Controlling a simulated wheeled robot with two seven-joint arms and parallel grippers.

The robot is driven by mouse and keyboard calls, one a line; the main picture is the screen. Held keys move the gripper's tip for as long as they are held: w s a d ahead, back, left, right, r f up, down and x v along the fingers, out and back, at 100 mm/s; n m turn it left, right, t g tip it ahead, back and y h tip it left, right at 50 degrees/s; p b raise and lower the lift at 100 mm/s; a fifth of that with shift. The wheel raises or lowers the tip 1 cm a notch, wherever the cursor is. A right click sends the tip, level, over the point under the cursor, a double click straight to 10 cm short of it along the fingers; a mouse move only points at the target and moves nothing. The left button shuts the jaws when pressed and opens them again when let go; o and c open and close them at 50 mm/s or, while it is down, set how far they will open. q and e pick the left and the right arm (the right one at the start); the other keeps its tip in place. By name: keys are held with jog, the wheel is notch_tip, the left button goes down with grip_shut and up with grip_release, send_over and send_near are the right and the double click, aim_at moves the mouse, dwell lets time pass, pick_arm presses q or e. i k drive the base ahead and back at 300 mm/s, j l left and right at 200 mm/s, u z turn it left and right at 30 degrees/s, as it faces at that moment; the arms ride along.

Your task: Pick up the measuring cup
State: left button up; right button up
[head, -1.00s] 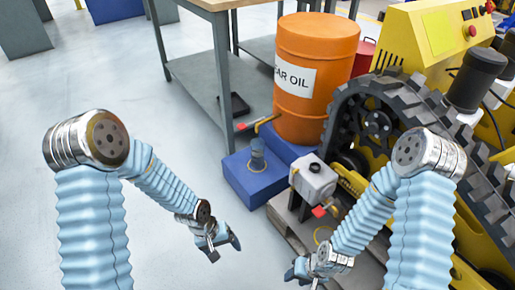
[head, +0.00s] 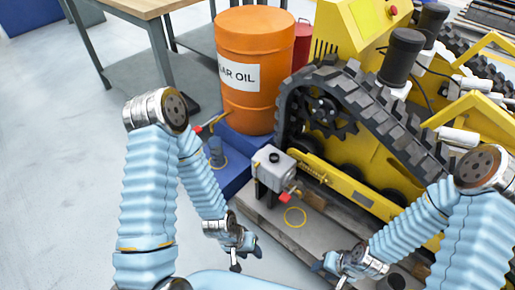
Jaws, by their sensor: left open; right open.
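The measuring cup looks to be the small grey-blue, see-through cup (head: 215,153). It stands upright on the blue base (head: 236,182) in front of the orange drum, with a yellow ring at its foot. My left arm passes close beside it in the picture. My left gripper (head: 242,262) is open and empty, lower in the picture than the cup and apart from it. My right gripper (head: 332,274) is open and empty, further right and well away from the cup. The cup's lower left side is close to my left arm's outline.
An orange oil drum (head: 254,60) stands on the blue base with a tap (head: 207,125) over the cup. A workbench (head: 135,8) stands behind.

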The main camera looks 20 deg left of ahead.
aim_at(217, 152)
jog(key=j+z, duration=0.85)
jog(key=j, duration=0.2)
jog(key=k+j+z, duration=0.2)
jog(key=j+z, duration=0.25)
jog(key=j, duration=0.65)
jog(key=k+j, duration=0.15)
jog(key=j, duration=0.5)
jog(key=j+z, duration=0.1)
jog(key=j, duration=0.55)
